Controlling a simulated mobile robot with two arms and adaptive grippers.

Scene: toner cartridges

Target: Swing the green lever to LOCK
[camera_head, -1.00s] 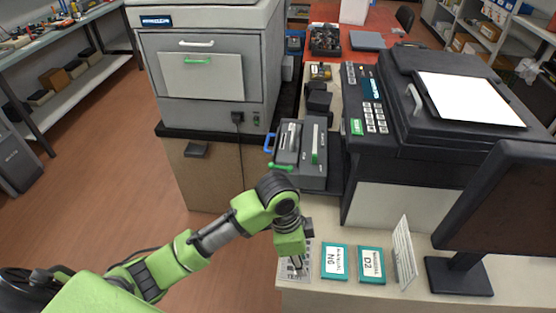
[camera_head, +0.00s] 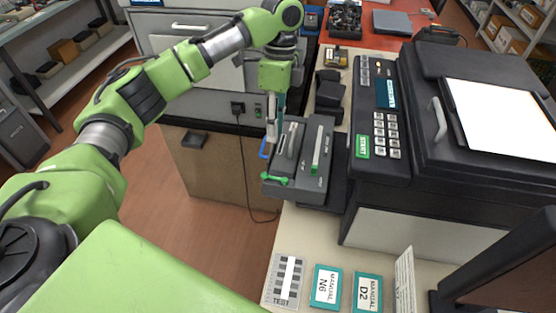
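A grey-black unit (camera_head: 312,185) sits on the bench. Which green part is the lever, and any LOCK mark, is too small to tell. My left gripper (camera_head: 271,143) points down just beside the blue handle, behind the green corner piece. Its fingers look narrow and close together; I cannot tell if they hold anything. My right gripper is not in view.
A large black copier (camera_head: 385,190) with a START button stands right of the unit. A test sheet (camera_head: 287,280) and two teal manuals (camera_head: 327,287) lie at the front. A grey printer (camera_head: 235,85) stands behind my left arm. A monitor (camera_head: 505,260) is at right.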

